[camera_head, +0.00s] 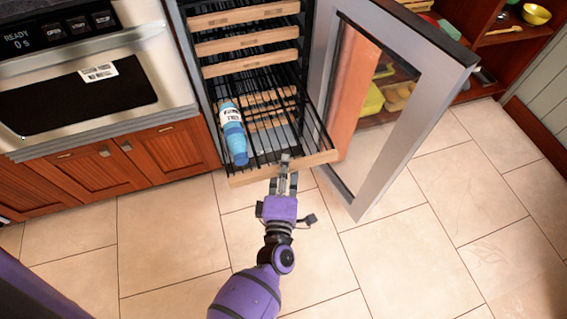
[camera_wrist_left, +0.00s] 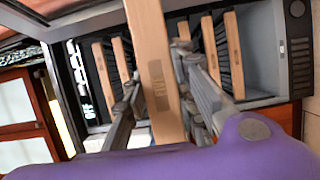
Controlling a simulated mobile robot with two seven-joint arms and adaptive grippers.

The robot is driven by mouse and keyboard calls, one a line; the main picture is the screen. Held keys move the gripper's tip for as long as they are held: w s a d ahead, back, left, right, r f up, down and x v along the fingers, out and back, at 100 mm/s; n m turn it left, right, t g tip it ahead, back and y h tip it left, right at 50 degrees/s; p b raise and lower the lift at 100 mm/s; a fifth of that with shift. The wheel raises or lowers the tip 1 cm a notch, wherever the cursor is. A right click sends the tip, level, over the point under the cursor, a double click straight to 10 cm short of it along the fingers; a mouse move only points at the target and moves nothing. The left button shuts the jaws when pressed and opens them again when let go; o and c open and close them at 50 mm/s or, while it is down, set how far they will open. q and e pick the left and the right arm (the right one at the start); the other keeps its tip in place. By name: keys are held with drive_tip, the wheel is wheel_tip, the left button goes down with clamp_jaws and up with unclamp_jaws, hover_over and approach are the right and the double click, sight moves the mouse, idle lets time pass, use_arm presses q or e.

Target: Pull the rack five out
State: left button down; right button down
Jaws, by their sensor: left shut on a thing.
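A wire rack with a wooden front bar (camera_head: 255,174) stands pulled out of the open wine cooler at its lower part. A blue bottle with a white label (camera_head: 233,135) lies on its wires. My left gripper (camera_head: 285,168) is shut on the middle of the wooden bar. In the left wrist view, the bar (camera_wrist_left: 147,35) runs between the two fingers (camera_wrist_left: 165,85) and bears a small dark mark too blurred to read. My right gripper is not in view.
The cooler's glass door (camera_head: 413,100) stands open to the right of the rack. Several wooden-fronted racks (camera_head: 250,63) sit above, inside the cooler. An oven (camera_head: 85,85) and wooden cabinets (camera_head: 95,170) are to the left. The tiled floor (camera_head: 160,245) in front is clear.

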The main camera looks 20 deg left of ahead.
use_arm(q)
drive_tip(key=c, duration=1.4)
unclamp_jaws()
